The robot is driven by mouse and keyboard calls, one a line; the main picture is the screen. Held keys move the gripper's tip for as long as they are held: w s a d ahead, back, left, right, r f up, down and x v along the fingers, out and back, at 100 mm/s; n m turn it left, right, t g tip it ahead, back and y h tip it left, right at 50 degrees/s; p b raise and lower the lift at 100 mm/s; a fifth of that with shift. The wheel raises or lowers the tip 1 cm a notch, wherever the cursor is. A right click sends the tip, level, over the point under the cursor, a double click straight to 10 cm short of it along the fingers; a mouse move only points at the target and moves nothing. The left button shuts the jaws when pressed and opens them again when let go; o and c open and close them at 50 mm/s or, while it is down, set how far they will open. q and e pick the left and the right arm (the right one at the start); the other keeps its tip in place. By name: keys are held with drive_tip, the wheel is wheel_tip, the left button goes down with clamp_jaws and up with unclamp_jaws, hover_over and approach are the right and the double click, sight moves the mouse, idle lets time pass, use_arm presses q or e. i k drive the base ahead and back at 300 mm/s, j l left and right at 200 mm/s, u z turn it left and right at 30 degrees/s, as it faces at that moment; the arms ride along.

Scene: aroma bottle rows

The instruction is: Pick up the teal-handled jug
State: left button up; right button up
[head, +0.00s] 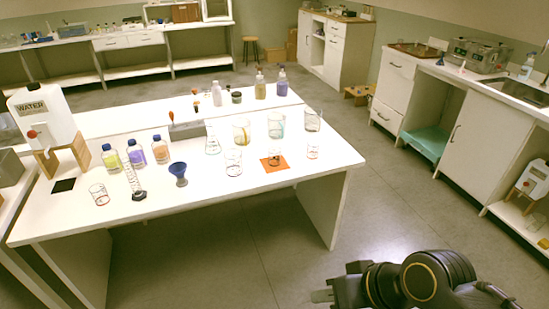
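Several clear glass vessels stand on the white table. One large vessel with a bluish tint (276,125) stands in the back row; it may be the teal-handled jug, but its handle is too small to make out. A yellowish-tinted vessel (241,131) stands to its left and a plain one (312,121) to its right. My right gripper (322,297) is at the bottom edge, over the floor in front of the table and well apart from the glassware. Its fingers are too small and partly cut off to judge. My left gripper is out of view.
Smaller beakers (233,161) stand in front, one on an orange mat (275,166). A blue funnel (178,173), a cylinder (132,180) and blue-capped bottles (160,150) stand left, near a water dispenser (45,118). The table's right front is clear.

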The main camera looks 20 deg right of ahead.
sight(278, 128)
drive_tip(key=l+u, duration=0.2)
drive_tip(key=u, duration=0.65)
drive_tip(key=l+u, duration=0.35)
drive_tip(key=l, duration=0.25)
drive_tip(key=l+u, duration=0.35)
drive_tip(key=l, duration=0.25)
drive_tip(key=k+l+u, duration=0.15)
drive_tip(key=l+u, duration=0.2)
drive_tip(key=l, duration=0.7)
drive_tip(key=k+l, duration=0.1)
drive_tip(key=l, duration=0.35)
drive_tip(key=k+l+u, duration=0.1)
drive_tip(key=l, duration=0.9)
drive_tip(key=k+l+u, duration=0.1)
drive_tip(key=l, duration=0.35)
